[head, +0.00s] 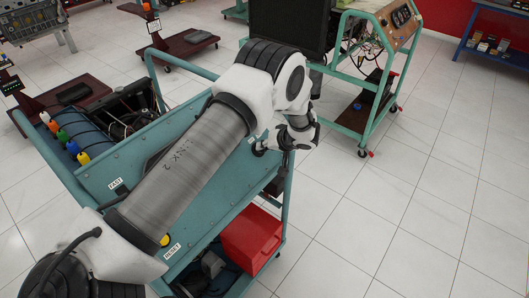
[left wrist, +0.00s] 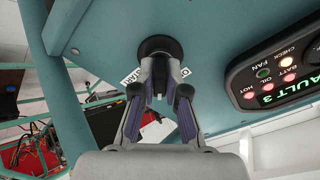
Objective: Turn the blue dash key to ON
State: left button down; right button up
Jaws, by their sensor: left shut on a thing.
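A round black switch (left wrist: 158,46) sits on the teal dash panel (left wrist: 225,55), beside a white label that seems to read START. My left gripper (left wrist: 157,80) is shut at this switch, its fingertips close together in front of it. It seems to hold the dash key there; the fingers hide the key, and I cannot see its blue colour or how far it is turned. In the head view my left gripper (head: 270,147) is small and partly hidden by my wrist, at the panel's right end. My right gripper is not in view.
A black indicator box (left wrist: 285,75) with lit lamps is on the panel, right of the switch. A red box (head: 250,238) stands on the cart's lower shelf. Another teal trainer cart (head: 357,125) stands behind. The tiled floor to the right is clear.

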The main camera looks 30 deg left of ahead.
pick_arm(q)
jog(key=c, duration=1.2)
grip_release()
jog(key=v, duration=1.2)
